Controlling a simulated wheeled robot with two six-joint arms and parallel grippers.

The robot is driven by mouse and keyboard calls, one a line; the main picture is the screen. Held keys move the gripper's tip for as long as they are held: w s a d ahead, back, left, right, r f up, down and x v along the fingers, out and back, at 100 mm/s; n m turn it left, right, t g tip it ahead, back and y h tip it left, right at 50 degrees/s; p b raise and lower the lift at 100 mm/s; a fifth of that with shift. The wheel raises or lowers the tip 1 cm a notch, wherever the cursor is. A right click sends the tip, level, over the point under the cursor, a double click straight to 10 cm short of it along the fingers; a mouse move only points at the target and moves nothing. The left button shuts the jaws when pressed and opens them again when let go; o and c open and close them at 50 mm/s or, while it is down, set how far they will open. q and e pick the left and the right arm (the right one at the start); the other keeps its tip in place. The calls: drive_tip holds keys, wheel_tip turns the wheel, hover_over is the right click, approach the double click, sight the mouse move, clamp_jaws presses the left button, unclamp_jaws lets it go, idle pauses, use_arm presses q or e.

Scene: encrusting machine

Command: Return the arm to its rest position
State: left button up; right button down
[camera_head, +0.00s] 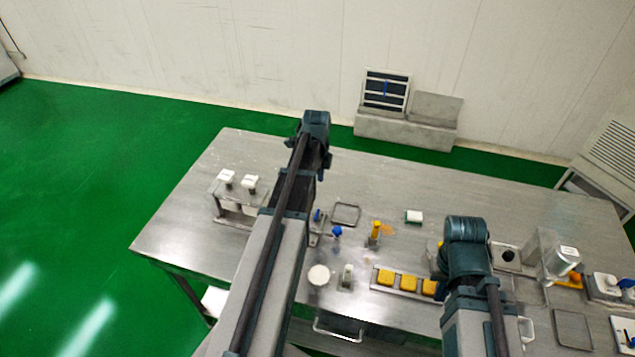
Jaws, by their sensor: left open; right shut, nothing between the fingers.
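My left arm (268,265) reaches from the bottom edge up across the table, and its dark joint (316,122) stands over the far edge. My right arm (478,325) comes in at the lower right, and its dark rounded joint (466,240) is above the right half of the table. The fingers of both grippers are hidden behind my own arm links, so I see no object in either. The steel table (190,222) lies under both arms.
A row of yellow blocks (386,277) sits in a tray between the arms. A white round piece (318,275) and blue and yellow-topped parts (375,232) are near it. White-topped fittings (226,177) stand at left. A grey machine part (545,252) stands at right. The table's far middle is mostly clear.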

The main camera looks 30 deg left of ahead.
use_arm(q)
drive_tip(key=shift+d, duration=0.1)
drive_tip(key=s+d+f+n+b, duration=0.1)
drive_tip(key=s+d+n, duration=0.4)
drive_tip(key=d, duration=1)
drive_tip(key=s+d+f+n+y+b, duration=0.1)
drive_tip(key=s+d+n, duration=0.5)
drive_tip(key=s+d, duration=0.5)
drive_tip(key=d, duration=0.4)
drive_tip(key=shift+s+n, duration=0.2)
drive_tip(key=shift+n, duration=0.1)
